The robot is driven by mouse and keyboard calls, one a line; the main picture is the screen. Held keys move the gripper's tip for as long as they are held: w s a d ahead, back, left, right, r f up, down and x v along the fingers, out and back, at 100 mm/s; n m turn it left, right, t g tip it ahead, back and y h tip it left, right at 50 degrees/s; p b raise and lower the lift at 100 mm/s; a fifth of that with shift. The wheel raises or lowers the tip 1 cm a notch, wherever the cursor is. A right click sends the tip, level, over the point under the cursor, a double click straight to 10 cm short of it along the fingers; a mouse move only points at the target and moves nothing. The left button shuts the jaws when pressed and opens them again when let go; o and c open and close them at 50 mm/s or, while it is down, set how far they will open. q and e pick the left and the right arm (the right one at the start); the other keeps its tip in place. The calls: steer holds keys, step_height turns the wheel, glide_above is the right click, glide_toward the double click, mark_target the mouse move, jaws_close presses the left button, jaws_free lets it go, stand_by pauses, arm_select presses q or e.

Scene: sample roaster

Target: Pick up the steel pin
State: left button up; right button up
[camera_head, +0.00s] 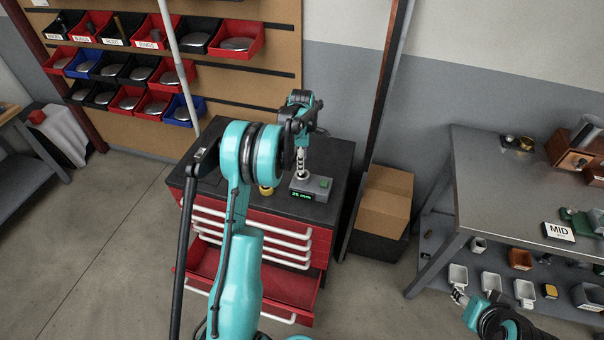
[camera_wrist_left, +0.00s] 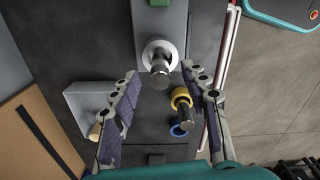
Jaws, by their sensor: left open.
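In the left wrist view a steel pin (camera_wrist_left: 159,74) stands in a pale round seat (camera_wrist_left: 157,50) on a grey block, seen almost end-on. My left gripper (camera_wrist_left: 160,76) is open. Its two fingers lie to the left and right of the pin, with gaps on both sides. In the head view my left gripper (camera_head: 301,160) hangs over the red cabinet, beside a grey gauge (camera_head: 318,187) with a lit green display. The pin is hard to separate from the fingers there. My right gripper (camera_head: 459,297) is at the lower right, too small to read.
A yellow collar (camera_wrist_left: 181,97) with a dark peg and a blue ring (camera_wrist_left: 180,128) stand close to the right finger. A grey tray (camera_wrist_left: 78,97) lies by the left finger. The red cabinet (camera_head: 325,222) has an open lower drawer. A steel bench (camera_head: 480,185) stands right.

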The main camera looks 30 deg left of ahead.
arm_select(q)
steer(key=shift+a+f, duration=0.1)
steer(key=shift+f, duration=0.65)
steer(key=shift+r, duration=0.1)
jaws_close()
